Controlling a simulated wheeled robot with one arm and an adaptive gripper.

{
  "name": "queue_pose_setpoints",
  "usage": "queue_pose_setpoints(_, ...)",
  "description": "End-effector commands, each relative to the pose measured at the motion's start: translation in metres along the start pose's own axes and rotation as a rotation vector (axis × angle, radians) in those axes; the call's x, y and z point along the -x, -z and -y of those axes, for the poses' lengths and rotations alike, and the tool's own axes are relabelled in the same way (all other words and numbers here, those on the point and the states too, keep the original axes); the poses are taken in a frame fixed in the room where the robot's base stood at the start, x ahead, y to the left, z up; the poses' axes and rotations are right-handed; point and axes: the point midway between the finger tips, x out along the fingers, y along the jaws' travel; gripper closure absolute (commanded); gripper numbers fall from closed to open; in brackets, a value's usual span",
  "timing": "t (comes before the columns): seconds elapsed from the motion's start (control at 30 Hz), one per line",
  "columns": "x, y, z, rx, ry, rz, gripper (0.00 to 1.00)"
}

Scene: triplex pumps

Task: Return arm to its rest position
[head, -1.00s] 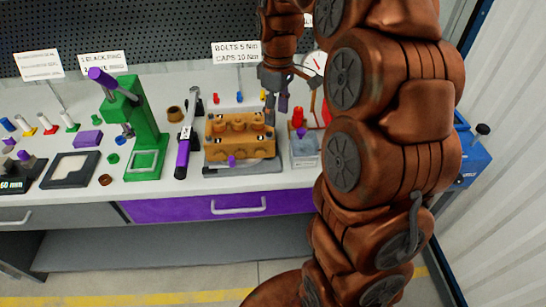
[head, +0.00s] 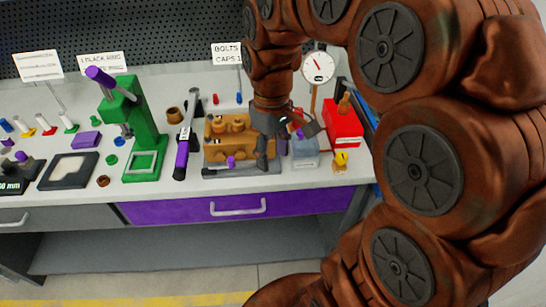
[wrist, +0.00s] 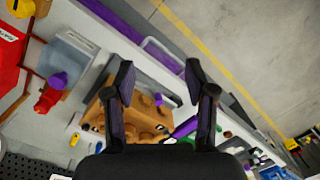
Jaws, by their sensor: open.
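My gripper (head: 272,142) hangs over the right part of the tan pump block (head: 222,150) on the bench, in the head view. In the wrist view its two dark fingers (wrist: 163,92) stand apart with nothing between them. The pump block also shows in the wrist view (wrist: 145,117), below and between the fingers. The gripper and my arm hide the block's right side in the head view. I cannot tell how far above the block the fingers are.
A green press (head: 145,130), a purple-handled torque wrench (head: 184,145), a grey-blue box (head: 305,155), a red box (head: 342,128) and a dial gauge (head: 318,67) crowd the bench. A purple drawer (head: 170,211) is below. The floor (head: 200,282) in front is clear.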

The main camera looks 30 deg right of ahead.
Motion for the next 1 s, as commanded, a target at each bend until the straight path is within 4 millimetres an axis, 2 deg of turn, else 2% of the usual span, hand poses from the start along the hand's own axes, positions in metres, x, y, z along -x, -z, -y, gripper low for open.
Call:
queue_pose_setpoints(0.2,-0.004,-0.008,0.007,-0.016,0.001,0.008,0.45)
queue_pose_setpoints(0.77,-0.004,-0.009,0.008,-0.019,0.001,0.007,0.45)
queue_pose_setpoints(0.87,-0.005,-0.015,0.014,-0.031,0.000,0.011,0.45)
queue_pose_setpoints(1.0,-0.012,-0.038,0.033,-0.082,-0.003,0.023,0.45)
